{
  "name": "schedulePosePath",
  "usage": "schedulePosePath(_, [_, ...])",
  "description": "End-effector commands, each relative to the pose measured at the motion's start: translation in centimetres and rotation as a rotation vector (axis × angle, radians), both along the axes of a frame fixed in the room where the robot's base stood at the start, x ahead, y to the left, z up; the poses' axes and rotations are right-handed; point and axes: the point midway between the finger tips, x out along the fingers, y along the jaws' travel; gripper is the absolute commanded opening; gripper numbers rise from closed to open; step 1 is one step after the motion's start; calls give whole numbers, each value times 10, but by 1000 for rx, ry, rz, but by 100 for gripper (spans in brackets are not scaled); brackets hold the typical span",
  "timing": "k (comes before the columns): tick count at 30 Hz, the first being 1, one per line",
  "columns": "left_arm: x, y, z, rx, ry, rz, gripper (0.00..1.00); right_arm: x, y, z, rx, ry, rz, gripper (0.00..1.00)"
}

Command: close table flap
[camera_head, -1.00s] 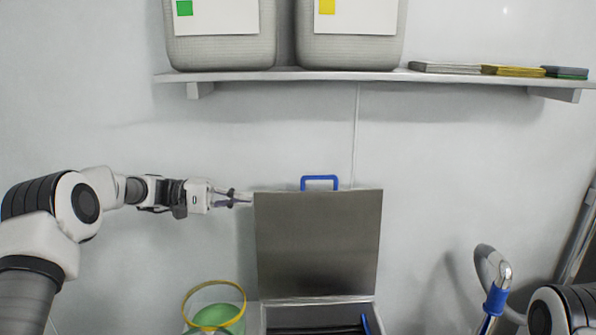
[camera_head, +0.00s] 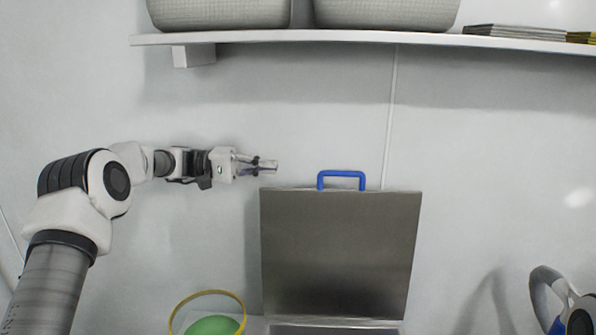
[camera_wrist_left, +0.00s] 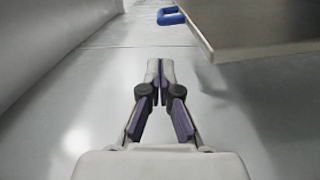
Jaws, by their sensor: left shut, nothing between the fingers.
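The table flap (camera_head: 340,252) is a grey metal panel standing upright in the head view, with a blue handle (camera_head: 341,173) on its top edge. In the left wrist view the flap (camera_wrist_left: 262,22) is at the upper right, with its blue handle (camera_wrist_left: 170,16) at its left end. My left gripper (camera_head: 274,167) is shut and empty, just above and left of the flap's top left corner, apart from the handle. It also shows shut in the left wrist view (camera_wrist_left: 160,66). My right gripper is not in view.
A shelf (camera_head: 320,39) with large grey containers (camera_head: 220,12) runs along the wall above. A green item (camera_head: 213,325) with a yellow ring (camera_head: 207,293) is at the lower left of the flap.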

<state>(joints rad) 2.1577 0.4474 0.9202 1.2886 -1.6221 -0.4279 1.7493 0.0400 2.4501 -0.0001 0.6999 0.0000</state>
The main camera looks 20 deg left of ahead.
Motion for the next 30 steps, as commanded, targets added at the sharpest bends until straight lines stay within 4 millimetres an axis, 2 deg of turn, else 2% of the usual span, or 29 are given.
schedulePosePath(5, [5,-26,4,1,3,-3,0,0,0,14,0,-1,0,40])
schedulePosePath(12, [16,-73,4,1,3,-4,0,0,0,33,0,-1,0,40])
schedulePosePath(15, [20,-86,3,2,1,-2,0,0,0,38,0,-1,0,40])
schedulePosePath(20, [22,-94,1,0,1,0,0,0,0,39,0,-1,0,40])
schedulePosePath(30, [21,-94,0,2,-4,0,0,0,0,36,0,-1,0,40])
